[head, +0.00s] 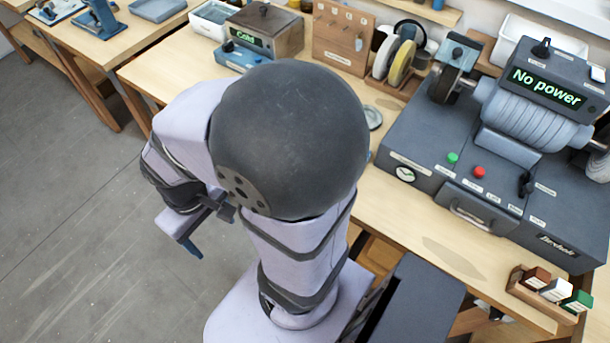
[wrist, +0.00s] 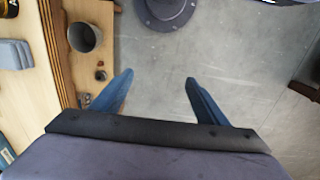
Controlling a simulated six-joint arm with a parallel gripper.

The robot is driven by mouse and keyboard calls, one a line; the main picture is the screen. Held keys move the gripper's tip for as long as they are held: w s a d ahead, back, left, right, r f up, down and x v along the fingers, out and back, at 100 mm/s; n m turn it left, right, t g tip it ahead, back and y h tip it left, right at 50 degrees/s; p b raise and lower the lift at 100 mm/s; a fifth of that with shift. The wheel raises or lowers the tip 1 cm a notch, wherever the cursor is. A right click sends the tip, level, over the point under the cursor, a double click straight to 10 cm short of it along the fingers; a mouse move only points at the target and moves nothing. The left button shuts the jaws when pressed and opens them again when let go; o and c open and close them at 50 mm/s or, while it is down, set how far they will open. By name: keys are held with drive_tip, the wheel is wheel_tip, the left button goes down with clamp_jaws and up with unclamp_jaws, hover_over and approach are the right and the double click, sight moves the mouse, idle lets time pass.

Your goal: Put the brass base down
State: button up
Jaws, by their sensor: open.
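My gripper (wrist: 159,77) is open, with its two blue fingers apart and nothing between them; grey floor shows behind the gap. In the head view my gripper (head: 190,238) hangs over the floor at the left of my arm, clear of the bench. I cannot make out the brass base for sure in either view. A round metal disc (head: 373,118) lies on the bench just right of my arm's dark joint, partly hidden by it; I cannot tell what it is. A small brass-coloured piece (wrist: 11,7) shows at the wrist view's top left corner.
A wooden bench (head: 185,70) runs along the back. A grey machine (head: 425,135) reading "No power" stands at right, a box (head: 264,32) reading "Cold" at the back. A grey cup (wrist: 84,37) stands on wood. A dark round thing (wrist: 165,12) is on the floor.

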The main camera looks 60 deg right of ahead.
drive_tip(key=s+d+n+g+h+p, duration=0.1)
drive_tip(key=s+d+n, duration=0.1)
drive_tip(key=d, duration=0.7)
drive_tip(key=s+d+n+h+p, duration=0.1)
drive_tip(key=d+n, duration=0.4)
drive_tip(key=d, duration=0.5)
drive_tip(key=s+d+n+g+h+p, duration=0.1)
drive_tip(key=s+d+n, duration=0.3)
drive_tip(key=d, duration=0.6)
drive_tip(key=shift+r+g+h+p, duration=0.3)
drive_tip(key=shift+r+h+p, duration=0.05)
drive_tip(key=shift+h+p, duration=0.05)
drive_tip(key=shift+b+x, duration=0.5)
drive_tip(key=shift+x, duration=3.2)
drive_tip(key=shift+a, duration=0.15)
